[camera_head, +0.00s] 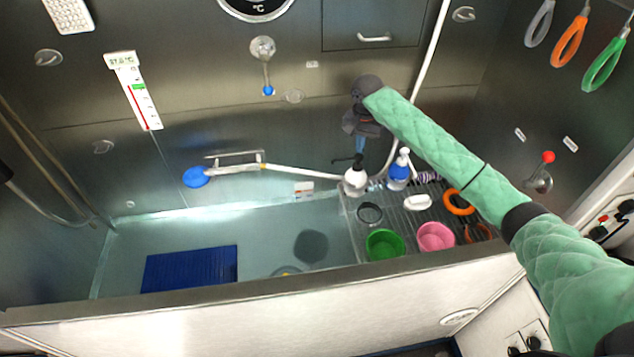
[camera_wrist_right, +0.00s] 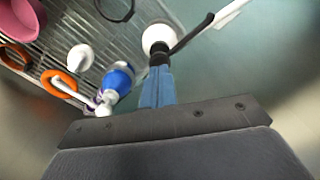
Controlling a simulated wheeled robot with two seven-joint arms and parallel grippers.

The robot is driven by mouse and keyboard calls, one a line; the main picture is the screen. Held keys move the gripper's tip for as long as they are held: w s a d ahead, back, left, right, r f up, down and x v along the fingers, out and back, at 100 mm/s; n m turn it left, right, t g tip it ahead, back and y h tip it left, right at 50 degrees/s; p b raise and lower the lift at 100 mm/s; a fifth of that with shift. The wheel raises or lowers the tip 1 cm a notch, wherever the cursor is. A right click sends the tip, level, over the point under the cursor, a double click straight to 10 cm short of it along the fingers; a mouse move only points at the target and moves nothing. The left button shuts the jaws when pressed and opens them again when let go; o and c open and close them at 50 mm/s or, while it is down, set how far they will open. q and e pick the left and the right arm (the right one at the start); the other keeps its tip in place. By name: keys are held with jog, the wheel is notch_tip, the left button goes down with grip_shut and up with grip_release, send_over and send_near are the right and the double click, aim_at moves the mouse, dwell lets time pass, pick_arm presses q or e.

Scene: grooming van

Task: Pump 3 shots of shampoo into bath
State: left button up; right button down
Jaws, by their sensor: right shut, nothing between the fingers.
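My right gripper (camera_head: 359,145) points down with its blue fingers shut and nothing between them. It is directly above a white bottle (camera_head: 355,181) with a black pump head and spout, at the right end of the bath (camera_head: 180,225). In the right wrist view the fingers (camera_wrist_right: 158,88) overlap the black pump top of the white bottle (camera_wrist_right: 158,36); I cannot tell whether they touch it. A blue bottle (camera_head: 399,172) with a white pump stands to the right; it also shows in the wrist view (camera_wrist_right: 118,77). No label is readable. My left gripper is out of view.
The slatted rack (camera_head: 415,222) holds a green bowl (camera_head: 385,245), a pink bowl (camera_head: 436,237), an orange ring (camera_head: 459,202) and a white object (camera_head: 417,202). A blue mat (camera_head: 190,268) lies in the bath. A white-and-blue shower arm (camera_head: 290,172) crosses behind.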

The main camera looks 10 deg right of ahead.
jog(key=shift+f, duration=0.95)
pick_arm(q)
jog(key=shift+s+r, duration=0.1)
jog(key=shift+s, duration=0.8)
pick_arm(e)
jog(key=shift+f, duration=0.5)
jog(key=shift+r+p, duration=1.55)
jog(key=shift+p, duration=0.1)
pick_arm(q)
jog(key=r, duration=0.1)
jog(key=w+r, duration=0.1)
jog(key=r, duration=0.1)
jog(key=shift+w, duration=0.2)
